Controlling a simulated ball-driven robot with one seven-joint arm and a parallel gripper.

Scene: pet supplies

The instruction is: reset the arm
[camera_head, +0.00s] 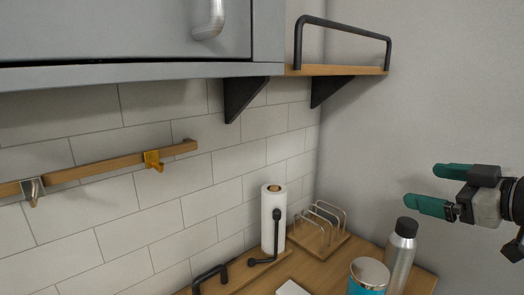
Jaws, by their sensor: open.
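My gripper (428,189) shows at the right edge of the head view, with two green fingers pointing left. The fingers are apart, and nothing shows between them. It is in the air in front of the plain grey wall, above and to the right of a steel bottle. The rest of my arm runs out of the picture on the right.
Below on the wooden counter (424,279) stand a steel bottle (400,258), a blue canister (368,278), a wire rack (318,226) and a paper towel roll (272,220). A grey cabinet (130,35) and a wooden shelf (340,70) hang above. A wooden rail (110,164) with hooks is on the tiled wall.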

